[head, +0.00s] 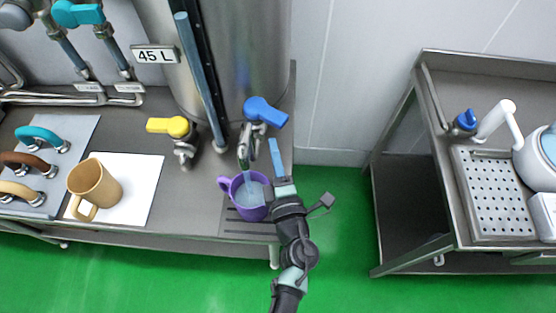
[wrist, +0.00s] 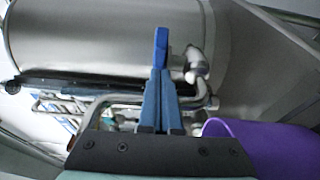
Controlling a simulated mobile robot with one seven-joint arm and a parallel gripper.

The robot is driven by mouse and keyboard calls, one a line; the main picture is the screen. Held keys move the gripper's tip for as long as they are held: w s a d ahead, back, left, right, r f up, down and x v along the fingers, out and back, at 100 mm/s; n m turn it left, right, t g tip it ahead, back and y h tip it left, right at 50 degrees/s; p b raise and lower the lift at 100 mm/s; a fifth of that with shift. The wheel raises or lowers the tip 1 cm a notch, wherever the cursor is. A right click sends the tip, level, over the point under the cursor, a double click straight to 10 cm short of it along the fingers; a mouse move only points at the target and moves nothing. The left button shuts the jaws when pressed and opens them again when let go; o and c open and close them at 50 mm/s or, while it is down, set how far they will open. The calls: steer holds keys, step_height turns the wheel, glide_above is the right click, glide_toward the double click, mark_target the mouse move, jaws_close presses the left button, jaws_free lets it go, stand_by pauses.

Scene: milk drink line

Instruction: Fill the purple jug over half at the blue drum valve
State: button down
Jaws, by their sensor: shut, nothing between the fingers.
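The purple jug (head: 267,205) stands upright under the drum's metal spout (head: 244,157), with its handle to the left. Pale bluish liquid (head: 248,196) shows inside, and a thin pale stream seems to run from the spout into it. The exact level is hard to tell. The blue valve handle (head: 265,112) points to the right above the spout. My gripper (head: 274,146) is shut and empty, just below that handle; I cannot tell if they touch. In the wrist view my closed fingers (wrist: 160,85) are beside the purple jug (wrist: 262,145), with the blue handle (wrist: 160,45) at their tips.
The steel drum (head: 240,50) stands behind, with a yellow valve (head: 170,127) left of the spout. A tan jug (head: 98,184) stands on a white mat (head: 142,190) at the left. A second steel table (head: 436,200) is at the right across green floor (head: 335,210).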

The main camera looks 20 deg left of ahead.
mark_target(281, 128)
steer(key=shift+x, duration=1.95)
steer(key=shift+w+d+n+y, duration=0.25)
steer(key=shift+n+y, duration=0.05)
steer(key=shift+y, duration=0.1)
steer(key=shift+w+d+n+g+y+p, duration=0.2)
steer(key=shift+n+g+y+p, duration=0.1)
steer(key=shift+g+y, duration=0.15)
steer(key=shift+w+d+r, duration=0.1)
steer(key=shift+w+d+n+g+y, duration=0.2)
steer(key=shift+w+n+g+y, duration=0.15)
steer(key=shift+n+g+y, duration=0.2)
steer(key=shift+w+d+n+g+y, duration=0.2)
steer(key=shift+w+n+g+y, duration=0.2)
steer(key=shift+g+y, duration=0.2)
steer(key=shift+w+d+b, duration=0.35)
steer(key=shift+w+b, duration=0.45)
steer(key=shift+b, duration=0.05)
steer(key=shift+w, duration=0.1)
